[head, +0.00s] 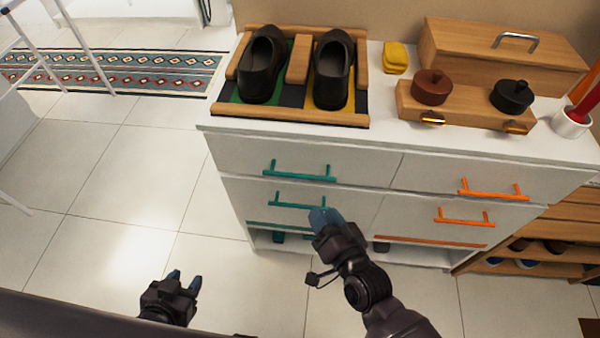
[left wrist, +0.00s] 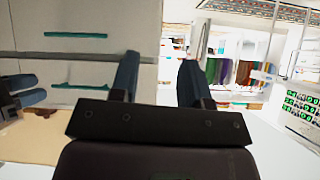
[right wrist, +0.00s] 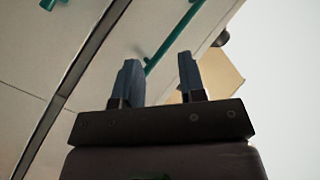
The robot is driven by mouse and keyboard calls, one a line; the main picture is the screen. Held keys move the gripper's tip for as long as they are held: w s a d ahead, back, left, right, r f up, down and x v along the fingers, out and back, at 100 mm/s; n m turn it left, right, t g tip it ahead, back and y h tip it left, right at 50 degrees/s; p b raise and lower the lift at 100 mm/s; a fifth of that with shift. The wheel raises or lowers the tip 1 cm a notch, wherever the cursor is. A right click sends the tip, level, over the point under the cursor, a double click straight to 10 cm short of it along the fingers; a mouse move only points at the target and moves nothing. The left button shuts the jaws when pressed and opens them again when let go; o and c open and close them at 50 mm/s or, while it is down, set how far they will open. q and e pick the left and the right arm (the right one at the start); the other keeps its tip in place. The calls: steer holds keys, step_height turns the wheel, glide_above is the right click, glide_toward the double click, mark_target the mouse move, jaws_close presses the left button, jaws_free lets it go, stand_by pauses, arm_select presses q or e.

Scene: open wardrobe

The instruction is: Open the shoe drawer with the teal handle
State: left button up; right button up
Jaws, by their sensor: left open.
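The white cabinet (head: 232,158) has an upper teal handle (head: 300,176) and a lower teal handle (head: 297,204) on its left drawers, which look shut. My right gripper (head: 325,216) is in front of these drawers, overlapping the lower handle's right end in the head view. In the right wrist view its fingers (right wrist: 160,80) are apart with nothing between them; a teal bar (right wrist: 175,40) shows just beyond the tips. My left gripper (head: 187,280) is open and empty, low over the floor left of the cabinet. The left wrist view also shows two teal handles (left wrist: 80,86).
Black shoes (head: 333,70) sit in a wooden tray on the cabinet top. Right of it are a yellow item (head: 396,57) and wooden boxes (head: 480,60). Orange handles (head: 493,190) mark the right drawers. A shoe rack (head: 535,250) stands right.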

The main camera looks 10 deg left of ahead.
mark_target(299, 175)
steer(key=s+a+m+t, duration=0.1)
steer(key=a+m+t, duration=0.1)
steer(key=a+m, duration=0.4)
steer(key=w+m, duration=0.2)
steer(key=w, duration=0.1)
steer(key=w+r+m+t, duration=0.1)
steer(key=w+m, duration=0.1)
steer(key=w, duration=0.1)
steer(key=w+m+t+h, duration=0.1)
steer(key=w, duration=0.2)
steer(key=shift+w+a+r+m+b, duration=0.3)
steer(key=shift+w+r+m, duration=0.05)
steer(key=shift+w+m, duration=0.05)
steer(key=shift+w, duration=0.1)
arm_select(q)
steer(key=shift+w+r, duration=0.15)
steer(key=shift+w, duration=0.2)
